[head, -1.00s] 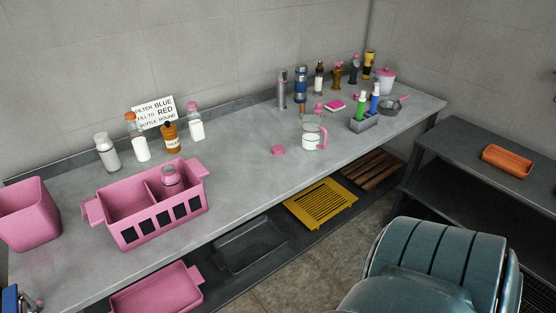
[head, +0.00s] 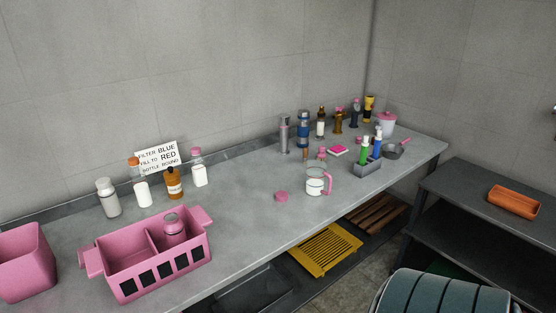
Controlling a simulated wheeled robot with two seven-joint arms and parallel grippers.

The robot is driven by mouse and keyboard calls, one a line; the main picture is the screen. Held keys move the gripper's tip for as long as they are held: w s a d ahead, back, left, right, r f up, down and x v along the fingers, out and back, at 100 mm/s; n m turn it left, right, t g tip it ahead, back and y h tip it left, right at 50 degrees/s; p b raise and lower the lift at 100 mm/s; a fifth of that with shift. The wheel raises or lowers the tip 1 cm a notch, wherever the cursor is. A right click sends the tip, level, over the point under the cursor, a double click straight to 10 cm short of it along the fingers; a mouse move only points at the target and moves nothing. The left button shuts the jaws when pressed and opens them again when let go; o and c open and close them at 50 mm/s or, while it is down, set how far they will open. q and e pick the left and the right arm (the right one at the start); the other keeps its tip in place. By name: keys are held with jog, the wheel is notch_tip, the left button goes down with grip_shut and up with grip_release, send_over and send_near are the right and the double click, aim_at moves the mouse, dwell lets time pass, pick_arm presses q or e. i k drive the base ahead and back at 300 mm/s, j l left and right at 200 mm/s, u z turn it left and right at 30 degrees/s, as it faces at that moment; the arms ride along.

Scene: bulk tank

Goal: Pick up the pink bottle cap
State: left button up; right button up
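A small round pink cap (head: 281,197) lies flat on the grey counter (head: 245,222), near the middle. It stands apart from the measuring jug (head: 316,186) with a pink handle to its right. The pink divided crate (head: 160,276) is to its left, with a pink-topped jar (head: 174,230) inside. A bottle with a pink cap (head: 198,167) stands at the back left. Neither of my grippers shows in the head view.
Several bottles, a sign (head: 159,158) and a pink bin (head: 26,262) stand on the left. A grey caddy (head: 366,168) with green and blue bottles and a pan (head: 394,151) are at the right. The counter around the cap is clear.

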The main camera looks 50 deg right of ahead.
aim_at(281, 196)
jog(key=i, duration=0.4)
jog(key=z, duration=1.85)
